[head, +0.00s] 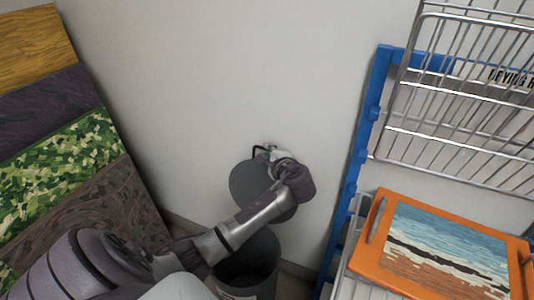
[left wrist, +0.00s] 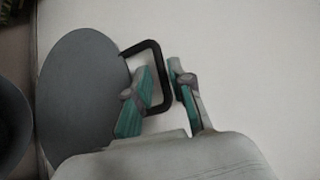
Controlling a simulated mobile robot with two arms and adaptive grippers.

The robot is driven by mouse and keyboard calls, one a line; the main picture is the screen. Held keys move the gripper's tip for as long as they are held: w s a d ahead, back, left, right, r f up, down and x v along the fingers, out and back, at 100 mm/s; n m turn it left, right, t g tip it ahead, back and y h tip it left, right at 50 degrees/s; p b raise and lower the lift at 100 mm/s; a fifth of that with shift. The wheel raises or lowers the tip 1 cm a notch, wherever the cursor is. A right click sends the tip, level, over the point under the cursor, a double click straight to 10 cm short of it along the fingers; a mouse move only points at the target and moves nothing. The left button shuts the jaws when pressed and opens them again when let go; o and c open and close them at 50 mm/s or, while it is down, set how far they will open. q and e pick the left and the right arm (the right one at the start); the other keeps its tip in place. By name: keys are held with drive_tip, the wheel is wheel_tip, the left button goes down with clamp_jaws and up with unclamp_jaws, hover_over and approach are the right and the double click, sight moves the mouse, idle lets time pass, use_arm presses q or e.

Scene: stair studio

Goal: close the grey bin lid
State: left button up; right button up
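The grey bin (head: 268,246) stands on the floor by the wall, low in the head view, its mouth uncovered. Its round grey lid (head: 250,183) stands raised above it, in front of the wall, and fills the left of the left wrist view (left wrist: 80,95). A black loop handle (left wrist: 157,62) sticks out from the lid's edge. My left gripper (left wrist: 160,72) is open, its two green-padded fingers on either side of the handle's outer bar. I cannot tell if either finger touches it. In the head view my left wrist hides part of the lid. My right gripper is not in view.
A blue-framed drying rack (head: 367,130) with wire shelves stands at the right. An orange tray (head: 375,228) with a painted seascape lies on it. Several coloured panels (head: 75,150) lean at the left. The wall above the bin is bare.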

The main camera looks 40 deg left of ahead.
use_arm(q)
drive_tip(key=shift+w+a+f, duration=0.15)
drive_tip(key=shift+w+a, duration=0.1)
drive_tip(key=shift+a, duration=0.2)
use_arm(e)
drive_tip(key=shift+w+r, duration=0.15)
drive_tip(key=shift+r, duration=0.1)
use_arm(q)
clamp_jaws()
drive_tip(key=shift+s, duration=0.1)
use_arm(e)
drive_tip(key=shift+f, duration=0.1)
